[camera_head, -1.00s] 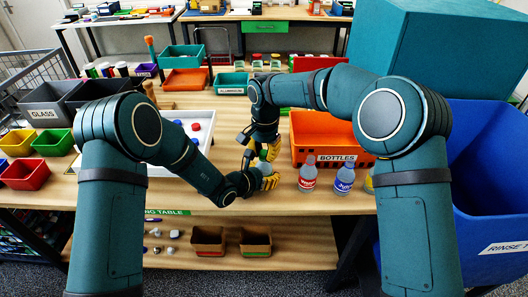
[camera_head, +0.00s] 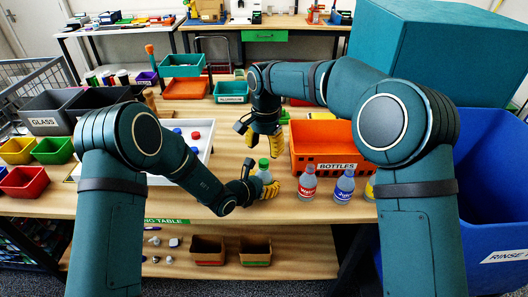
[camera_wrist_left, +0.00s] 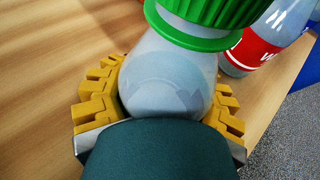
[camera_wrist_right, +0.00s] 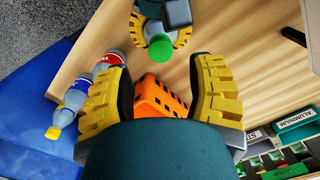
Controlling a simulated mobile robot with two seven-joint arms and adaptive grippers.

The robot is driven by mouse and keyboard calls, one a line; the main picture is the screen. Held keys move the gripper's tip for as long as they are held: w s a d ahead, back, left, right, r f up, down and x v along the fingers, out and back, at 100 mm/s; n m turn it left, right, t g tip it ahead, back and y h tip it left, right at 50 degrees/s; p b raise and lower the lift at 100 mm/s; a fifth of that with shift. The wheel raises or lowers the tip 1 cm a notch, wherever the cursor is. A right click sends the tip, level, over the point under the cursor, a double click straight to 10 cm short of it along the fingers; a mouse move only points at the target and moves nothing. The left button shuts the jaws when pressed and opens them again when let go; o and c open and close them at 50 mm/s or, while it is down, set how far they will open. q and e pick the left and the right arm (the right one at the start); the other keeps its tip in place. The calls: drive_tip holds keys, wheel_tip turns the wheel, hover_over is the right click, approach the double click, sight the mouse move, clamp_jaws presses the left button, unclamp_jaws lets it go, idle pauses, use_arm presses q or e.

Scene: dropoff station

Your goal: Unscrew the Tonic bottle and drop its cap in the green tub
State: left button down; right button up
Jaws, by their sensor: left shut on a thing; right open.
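A clear bottle (camera_head: 264,176) with a green cap (camera_head: 264,162) stands near the table's front edge; its label is hidden. My left gripper (camera_head: 267,186) is shut around its body, and the left wrist view shows the bottle (camera_wrist_left: 165,80) between the yellow fingers, with the ribbed green cap (camera_wrist_left: 215,12) on it. My right gripper (camera_head: 262,138) is open and empty, pointing down above the cap. The right wrist view shows the cap (camera_wrist_right: 160,48) beyond the open fingers. A green tub (camera_head: 53,150) sits at the table's left, among small coloured tubs.
A red-labelled bottle (camera_head: 307,184), a blue-labelled bottle (camera_head: 344,186) and a yellow one (camera_head: 371,188) stand to the right. Behind them is the orange BOTTLES crate (camera_head: 325,166). A white tray (camera_head: 203,153) with caps lies left. A blue bin (camera_head: 480,200) stands at far right.

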sight(264, 161)
wheel_tip(264, 161, up, 2)
drive_tip(key=shift+r+m, duration=0.15)
drive_tip(key=shift+m, duration=0.95)
drive_tip(key=shift+s+a+f, duration=0.1)
drive_tip(key=shift+a+f, duration=0.05)
drive_tip(key=shift+f, duration=3.7)
drive_tip(key=shift+c, duration=0.4)
clamp_jaws()
drive_tip(key=n, duration=0.3)
